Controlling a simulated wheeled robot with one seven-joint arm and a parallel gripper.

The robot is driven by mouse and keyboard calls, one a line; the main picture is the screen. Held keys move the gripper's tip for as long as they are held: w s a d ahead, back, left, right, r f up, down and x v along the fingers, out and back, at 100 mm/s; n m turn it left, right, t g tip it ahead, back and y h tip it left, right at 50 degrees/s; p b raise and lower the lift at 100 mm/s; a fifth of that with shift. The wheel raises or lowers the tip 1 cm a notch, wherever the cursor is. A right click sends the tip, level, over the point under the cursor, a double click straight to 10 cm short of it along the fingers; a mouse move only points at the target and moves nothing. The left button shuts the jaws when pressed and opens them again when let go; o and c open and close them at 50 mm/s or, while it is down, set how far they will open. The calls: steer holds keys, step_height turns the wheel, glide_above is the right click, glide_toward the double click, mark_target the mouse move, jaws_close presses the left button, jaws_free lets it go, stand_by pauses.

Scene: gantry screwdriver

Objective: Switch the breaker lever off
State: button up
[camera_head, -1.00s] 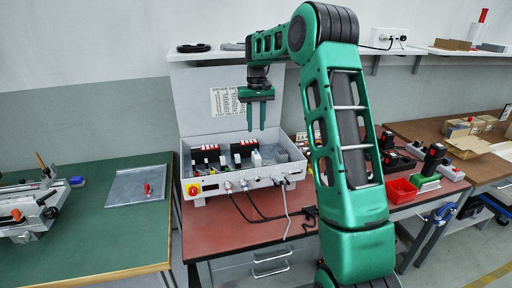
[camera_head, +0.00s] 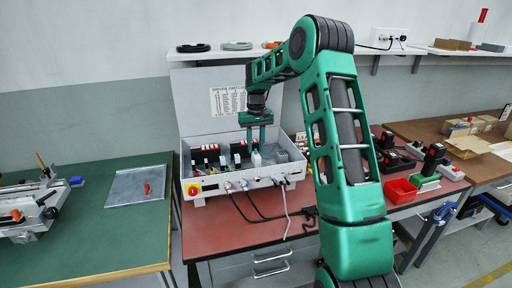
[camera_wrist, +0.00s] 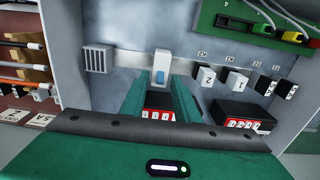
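The open electrical box (camera_head: 243,178) stands on the red-topped bench with its lid raised behind it. My gripper (camera_head: 256,150) reaches down into the box from above, with its green fingers apart. In the wrist view the fingertips (camera_wrist: 160,82) point at a tall white module (camera_wrist: 161,58) with a small blue part, likely the breaker and its lever (camera_wrist: 160,77). The lever shows between the fingers; I cannot tell whether they touch it. The white module also shows below the fingers in the head view (camera_head: 256,160). The lever is too small to read there.
Black modules with white tops (camera_wrist: 207,76) stand to the right in the wrist view. A grey ribbed block (camera_wrist: 96,59) is on the left. Box walls close in the work space. A red bin (camera_head: 400,190) stands on the bench to the right.

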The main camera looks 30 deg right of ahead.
jaws_close()
steer(key=shift+s, duration=0.1)
steer(key=shift+s+t, duration=0.3)
steer(key=shift+t, duration=0.3)
steer(key=shift+s+a+t+h, duration=0.1)
steer(key=shift+s+t+h, duration=0.2)
steer(key=shift+t, duration=0.45)
steer(key=shift+s+a+t+h, duration=0.1)
steer(key=shift+s+t+h, duration=0.15)
steer(key=shift+t, duration=0.5)
